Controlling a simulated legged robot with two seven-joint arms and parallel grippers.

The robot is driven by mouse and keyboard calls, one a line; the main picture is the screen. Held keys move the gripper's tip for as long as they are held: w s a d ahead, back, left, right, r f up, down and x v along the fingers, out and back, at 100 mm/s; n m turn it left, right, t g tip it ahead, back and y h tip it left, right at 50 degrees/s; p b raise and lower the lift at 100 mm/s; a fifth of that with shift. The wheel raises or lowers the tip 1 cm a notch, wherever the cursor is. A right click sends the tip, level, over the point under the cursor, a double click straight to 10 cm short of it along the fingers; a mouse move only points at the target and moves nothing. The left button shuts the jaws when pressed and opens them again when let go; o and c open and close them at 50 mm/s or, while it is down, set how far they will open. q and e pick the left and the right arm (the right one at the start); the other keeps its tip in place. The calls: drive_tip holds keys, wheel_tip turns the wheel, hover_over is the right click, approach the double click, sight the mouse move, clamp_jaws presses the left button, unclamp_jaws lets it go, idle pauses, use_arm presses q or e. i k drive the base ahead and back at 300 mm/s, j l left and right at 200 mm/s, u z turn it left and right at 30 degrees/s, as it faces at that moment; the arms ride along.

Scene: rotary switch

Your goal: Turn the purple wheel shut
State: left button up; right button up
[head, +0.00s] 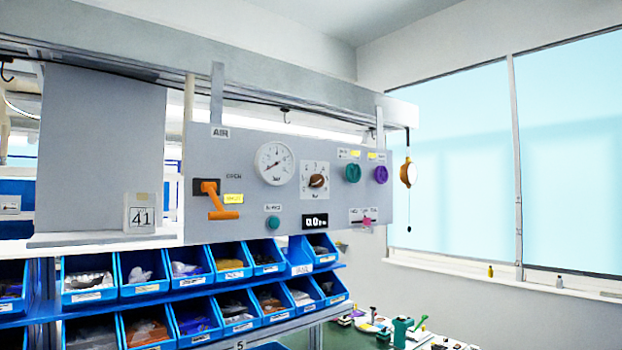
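The purple wheel (381,175) is a small round knob at the upper right of a grey control panel (250,225). A yellow label sits just above it. A teal wheel (353,173) is directly to its left. The wheel faces outward and nothing covers it. I cannot tell from this view how far it is turned. Neither of my grippers shows in the head view.
The panel also carries an orange lever (215,200), a white gauge (274,163), a brown rotary knob (318,181), a digital display (315,221) and a pink switch (367,222). Blue bins (88,296) sit below. An orange hoist-like device (408,173) hangs right of the panel.

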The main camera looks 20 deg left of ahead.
sight(381, 172)
drive_tip(key=i+l+u, duration=0.15)
drive_tip(key=i+l, duration=1.05)
drive_tip(key=l, duration=0.15)
